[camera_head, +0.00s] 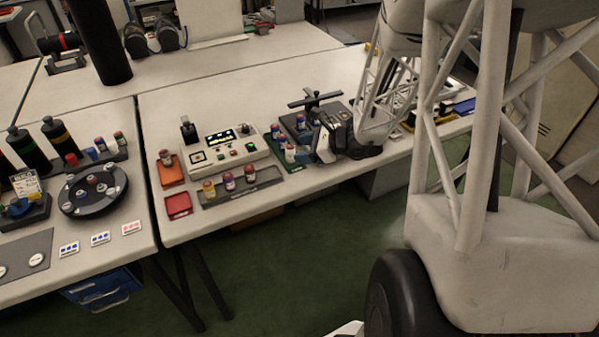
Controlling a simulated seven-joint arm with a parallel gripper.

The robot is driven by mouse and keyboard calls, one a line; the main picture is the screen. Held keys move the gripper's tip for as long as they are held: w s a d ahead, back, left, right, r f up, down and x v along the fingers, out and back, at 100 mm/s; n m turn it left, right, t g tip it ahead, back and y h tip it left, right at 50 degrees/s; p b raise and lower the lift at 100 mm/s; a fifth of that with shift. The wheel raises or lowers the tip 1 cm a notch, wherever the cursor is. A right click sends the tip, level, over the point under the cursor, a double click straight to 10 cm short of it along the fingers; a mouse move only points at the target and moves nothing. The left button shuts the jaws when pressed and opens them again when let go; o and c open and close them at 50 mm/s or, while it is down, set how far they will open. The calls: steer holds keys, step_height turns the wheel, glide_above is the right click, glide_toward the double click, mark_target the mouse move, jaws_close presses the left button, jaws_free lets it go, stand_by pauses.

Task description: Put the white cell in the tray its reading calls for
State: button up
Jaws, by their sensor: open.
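My gripper (326,143) is at the right of the middle table, close beside the dark green tray (292,168); its fingers are small and partly hidden, and I see nothing held in it. Small cells stand on that tray, one of them pale with a blue top (290,154). A tester box (226,149) has a lit display, too small to read. An orange tray (172,178) holds one cell (166,158). A red tray (179,206) is empty. A grey strip (267,183) holds 3 cells. I cannot tell for sure which cell is the white one.
A dark stand with a crossbar (314,98) rises behind my gripper. A small black post (189,131) stands behind the orange tray. The left table carries a round dark carousel (92,190) and bottles. The table's front edge runs close below the trays.

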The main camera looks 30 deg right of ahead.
steer(key=s+a+r+n+g+h, duration=0.2)
steer(key=s+a+r+n+g, duration=0.5)
steer(key=s+a+r+n, duration=0.55)
steer(key=s+a+r+n+h, duration=0.1)
steer(key=s+r+n+h, duration=0.2)
steer(key=s+n, duration=0.3)
steer(key=s+a+r+n+h, duration=0.1)
steer(key=s+r+n+h, duration=0.3)
steer(key=s+n, duration=0.2)
steer(key=shift+s+a+t, duration=0.25)
steer(key=shift+s+t, duration=0.15)
steer(key=shift+s, duration=0.4)
